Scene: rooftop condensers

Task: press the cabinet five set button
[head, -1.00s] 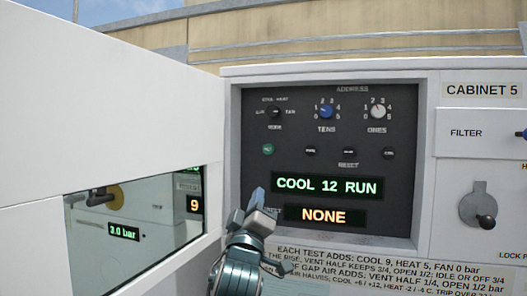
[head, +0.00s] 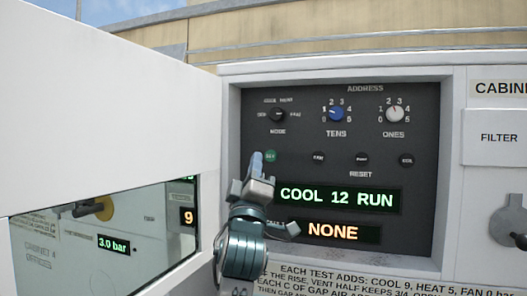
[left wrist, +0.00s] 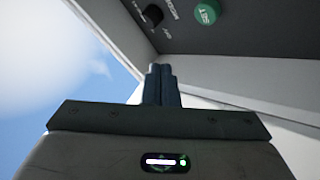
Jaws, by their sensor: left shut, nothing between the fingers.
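The green set button (head: 270,156) is on the dark control panel (head: 300,165) of the cabinet marked CABINET 5. In the left wrist view the SET button (left wrist: 207,12) shows at the top, to the right of the fingertips. My left gripper (head: 257,165) is shut and empty, its tips just below and left of the button in the head view. In the left wrist view the left gripper (left wrist: 160,70) appears apart from the button. The panel displays (head: 338,198) read COOL 12 RUN and NONE. My right gripper is not in view.
A white door panel (head: 110,110) stands open on the left, with a window (head: 60,245) in it. Above the button is the mode knob (head: 278,114); dark buttons (head: 318,158) lie to its right. A lever (head: 515,225) is at the right edge.

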